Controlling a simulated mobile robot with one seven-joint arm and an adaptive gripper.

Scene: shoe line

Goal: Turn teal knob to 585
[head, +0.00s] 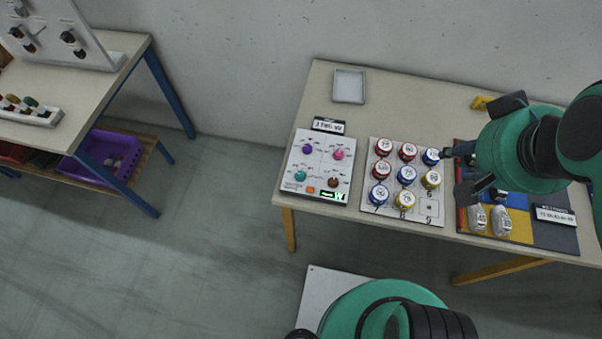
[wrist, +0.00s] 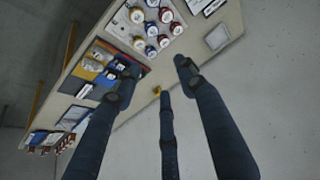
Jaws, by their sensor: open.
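The teal knob (head: 300,175) sits at the lower left of a white control panel (head: 319,164) on the table, in the head view. Its pointer and scale are too small to read. The panel also bears a purple knob (head: 307,149), a pink knob (head: 338,155), a brown knob (head: 333,182), an orange button (head: 310,190) and a small lit display (head: 328,194). My gripper (head: 458,172) is open and empty, above the right part of the table, well right of the panel. Its spread fingers show in the wrist view (wrist: 158,80).
A board of red, blue and yellow round tins (head: 382,208) lies between panel and gripper. An empty grey tray (head: 349,86) sits behind the panel. Another table (head: 93,105) stands left.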

